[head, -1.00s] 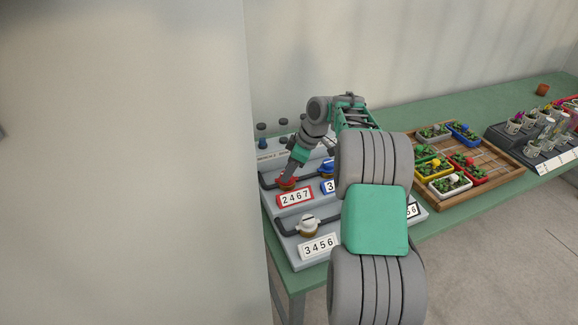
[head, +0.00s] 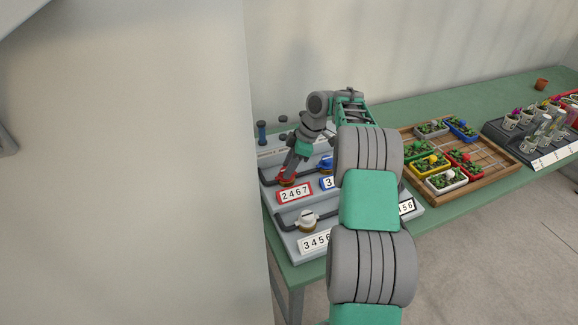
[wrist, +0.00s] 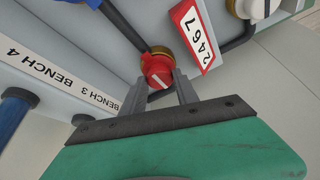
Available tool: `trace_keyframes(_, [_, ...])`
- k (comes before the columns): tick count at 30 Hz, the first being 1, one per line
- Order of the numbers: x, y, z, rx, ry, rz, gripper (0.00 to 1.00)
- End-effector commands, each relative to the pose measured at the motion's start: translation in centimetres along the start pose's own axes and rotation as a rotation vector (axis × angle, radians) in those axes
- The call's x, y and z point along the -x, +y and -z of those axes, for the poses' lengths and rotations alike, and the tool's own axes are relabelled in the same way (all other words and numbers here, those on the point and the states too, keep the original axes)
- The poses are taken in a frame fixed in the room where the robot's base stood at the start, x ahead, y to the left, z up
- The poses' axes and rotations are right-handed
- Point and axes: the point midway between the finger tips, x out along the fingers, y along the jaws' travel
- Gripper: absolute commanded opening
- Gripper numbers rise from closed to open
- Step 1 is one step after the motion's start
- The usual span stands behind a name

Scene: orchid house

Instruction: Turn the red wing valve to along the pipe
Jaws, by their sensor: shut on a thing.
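The red wing valve (wrist: 157,70) sits on a brass-coloured body in a dark pipe (wrist: 127,28) in the wrist view. It has a pale line on its top. My gripper (wrist: 160,82) has one finger on each side of the red wing and is shut on it. In the head view the red wing valve (head: 286,180) shows just under my gripper (head: 288,174), behind a red-framed label (head: 294,191) reading 2467. The fingers hide part of the wing and the pipe, so I cannot tell exactly how the wing lies to the pipe.
A blue valve (head: 326,164) stands close to the right, and a white valve (head: 307,219) nearer the front. A wooden tray (head: 480,186) of potted plants and a dark rack (head: 548,150) are further right. A wall (head: 130,180) fills the left.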

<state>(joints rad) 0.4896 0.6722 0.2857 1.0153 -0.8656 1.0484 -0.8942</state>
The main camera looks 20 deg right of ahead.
Motion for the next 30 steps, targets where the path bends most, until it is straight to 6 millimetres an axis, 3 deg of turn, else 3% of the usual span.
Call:
trace_keyframes(8, [0.0,0.0,0.0,0.001,0.0,-0.001,0.56])
trace_keyframes(17, [0.5,0.1,0.0,0.0,0.001,-0.002,0.57])
trace_keyframes(27, [7.0,0.1,0.1,0.0,0.001,-0.002,0.57])
trace_keyframes(30, [7.8,0.0,0.1,0.001,0.001,0.0,0.57])
